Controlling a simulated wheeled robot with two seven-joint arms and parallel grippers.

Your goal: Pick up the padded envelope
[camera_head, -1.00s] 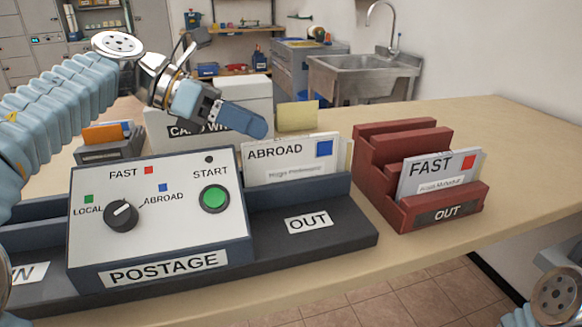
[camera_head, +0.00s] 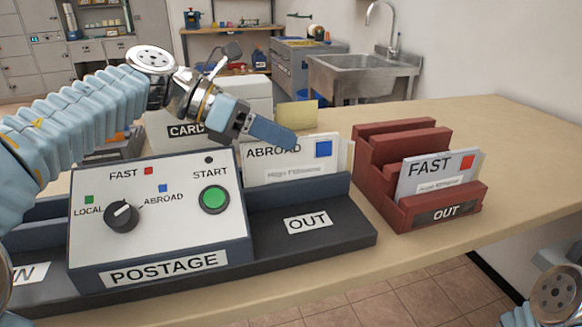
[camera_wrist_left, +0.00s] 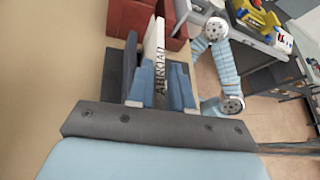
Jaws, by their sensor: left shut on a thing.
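A white envelope marked ABROAD (camera_head: 290,172), with a blue square, stands upright in the OUT end of the postage machine (camera_head: 240,258). Whether it is padded is not clear. My left gripper (camera_head: 284,136) is at its top edge in the head view. In the left wrist view its two blue fingers (camera_wrist_left: 161,84) are shut on the envelope (camera_wrist_left: 153,40), one on each side. The lower part of the envelope sits behind the machine's front wall. My right gripper is out of view; only part of my right arm shows at the lower right.
A red OUT rack (camera_head: 447,214) stands to the right, holding an envelope marked FAST (camera_head: 437,177). A white card box (camera_head: 250,92) and a yellowish card (camera_head: 298,114) are behind. The table (camera_head: 520,135) is clear at the right. A sink (camera_head: 362,75) is farther back.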

